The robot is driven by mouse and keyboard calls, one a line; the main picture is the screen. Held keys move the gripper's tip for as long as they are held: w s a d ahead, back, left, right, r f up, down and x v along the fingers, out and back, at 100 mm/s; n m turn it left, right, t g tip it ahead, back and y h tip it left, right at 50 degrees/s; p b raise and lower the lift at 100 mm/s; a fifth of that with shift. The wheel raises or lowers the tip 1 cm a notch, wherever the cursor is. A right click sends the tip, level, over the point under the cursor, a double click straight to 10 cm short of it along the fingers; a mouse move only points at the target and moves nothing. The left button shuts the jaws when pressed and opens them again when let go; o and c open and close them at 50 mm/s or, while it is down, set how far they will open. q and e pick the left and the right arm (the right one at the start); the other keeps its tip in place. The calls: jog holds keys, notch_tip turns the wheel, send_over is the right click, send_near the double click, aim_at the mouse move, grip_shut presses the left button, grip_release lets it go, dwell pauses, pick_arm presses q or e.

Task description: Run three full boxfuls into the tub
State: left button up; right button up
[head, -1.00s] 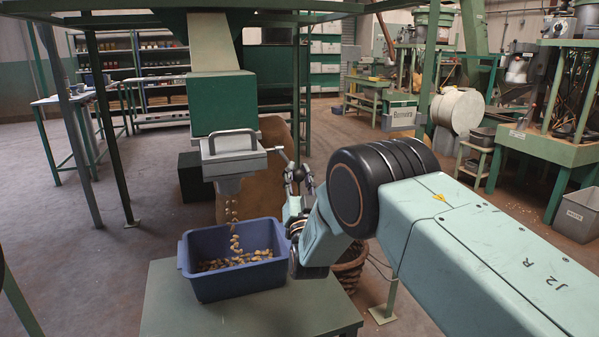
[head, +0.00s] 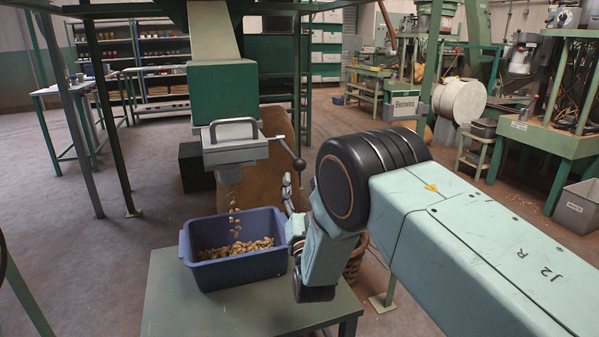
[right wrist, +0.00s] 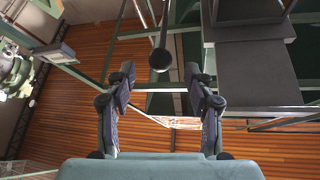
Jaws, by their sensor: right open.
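The blue tub (head: 235,272) stands on a green table under the hopper's grey metal box (head: 235,152). Nuts (head: 235,222) fall from the box's spout (head: 229,174), and a layer of nuts lies in the tub. A lever with a dark round knob (head: 299,165) sticks out from the box's right side, slanting down. My right gripper (head: 288,190) is just below the knob, partly hidden by my wrist. In the right wrist view it is open and empty, and the knob (right wrist: 160,60) shows between and beyond its fingers, apparently apart from them. My left gripper is out of view.
The green table (head: 240,312) is bare in front of the tub. A wicker basket (head: 356,260) stands behind my right arm. Green frame posts (head: 110,130) rise at the left. A grey bin (head: 577,207) and machine benches stand at the right.

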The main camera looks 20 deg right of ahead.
jog(key=v, duration=0.6)
dwell(0.7)
